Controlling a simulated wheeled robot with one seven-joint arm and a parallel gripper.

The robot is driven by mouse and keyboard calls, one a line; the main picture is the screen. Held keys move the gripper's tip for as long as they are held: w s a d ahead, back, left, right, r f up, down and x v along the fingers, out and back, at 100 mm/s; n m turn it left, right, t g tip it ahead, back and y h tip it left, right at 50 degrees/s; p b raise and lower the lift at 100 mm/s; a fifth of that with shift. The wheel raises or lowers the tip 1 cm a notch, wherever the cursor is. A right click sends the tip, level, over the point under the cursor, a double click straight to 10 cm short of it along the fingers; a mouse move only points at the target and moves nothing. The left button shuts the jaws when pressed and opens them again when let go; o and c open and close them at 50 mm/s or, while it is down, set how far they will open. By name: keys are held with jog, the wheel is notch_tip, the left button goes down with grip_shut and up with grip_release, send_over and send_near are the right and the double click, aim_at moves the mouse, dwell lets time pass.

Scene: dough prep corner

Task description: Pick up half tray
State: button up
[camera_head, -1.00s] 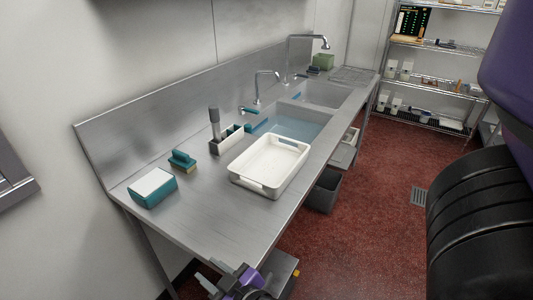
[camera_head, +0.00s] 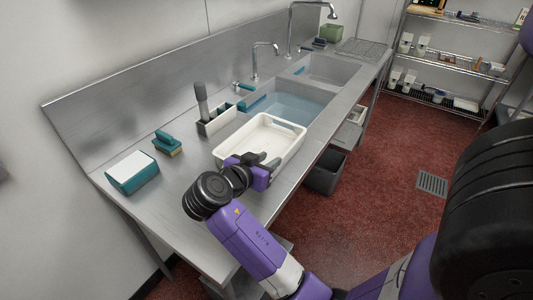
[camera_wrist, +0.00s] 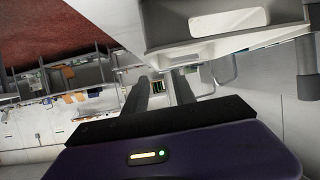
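The half tray looks to be the white, shallow, rectangular tray (camera_head: 290,127) with handle slots, lying on the steel counter in front of the sink basin. My gripper (camera_head: 268,162) is at the tray's near end, in front of part of its rim in the head view. In the wrist view, my gripper's two dark fingers (camera_wrist: 160,92) stand apart with nothing visible between them. A white wall with a slot, likely the tray (camera_wrist: 190,38), fills the top of that view beside the fingers. I cannot tell whether they touch it.
A caddy with a grey-handled brush (camera_head: 216,122), a teal scrubber (camera_head: 167,143) and a teal box with a white top (camera_head: 133,172) stand left of the tray. The water-filled basin (camera_head: 290,105) lies behind it. A dark bin (camera_head: 325,172) is below the counter.

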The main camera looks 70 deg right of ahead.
aim_at(283, 156)
jog(key=shift+s+d+f+m+g+b, duration=0.15)
jog(key=shift+s+d+f+b, duration=0.1)
jog(key=shift+f+b, duration=0.15)
jog(key=shift+s+d+f+m+g+b, duration=0.15)
jog(key=shift+d+f+b, duration=0.1)
jog(key=shift+f, duration=0.2)
jog(key=shift+p+x, duration=0.4)
jog(key=shift+x, duration=1.1)
jog(key=shift+p+x, duration=0.6)
jog(key=shift+x, duration=1.7)
jog(key=shift+w, duration=0.15)
grip_shut()
jog(key=shift+r, duration=0.1)
